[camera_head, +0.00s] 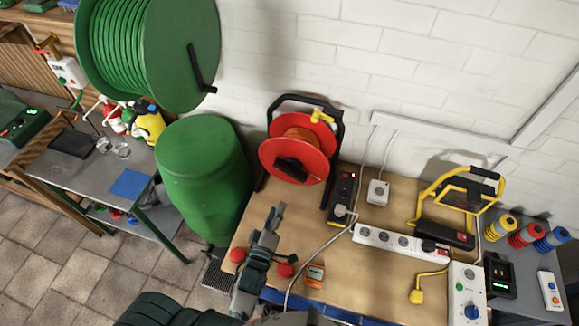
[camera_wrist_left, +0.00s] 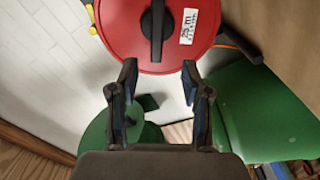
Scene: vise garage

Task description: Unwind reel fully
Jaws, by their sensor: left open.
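A red cable reel (camera_head: 294,154) with orange cord stands upright in a black frame at the back of the wooden workbench (camera_head: 400,285). Its dark crank handle (camera_head: 293,172) faces me, and a yellow plug (camera_head: 322,117) sits at its top. My left gripper (camera_head: 273,214) is open and empty in front of the reel, apart from it. In the left wrist view the open fingers (camera_wrist_left: 158,80) point at the red reel face (camera_wrist_left: 125,30), with the dark handle (camera_wrist_left: 157,25) ahead of them and a white label beside it. My right gripper is not in view.
A large green hose reel (camera_head: 180,55) hangs at upper left above a green barrel (camera_head: 200,170). A white power strip (camera_head: 400,243), a black socket box (camera_head: 342,195) and a yellow-framed work lamp (camera_head: 450,233) occupy the bench's right side. Red knobs (camera_head: 237,256) lie near its front.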

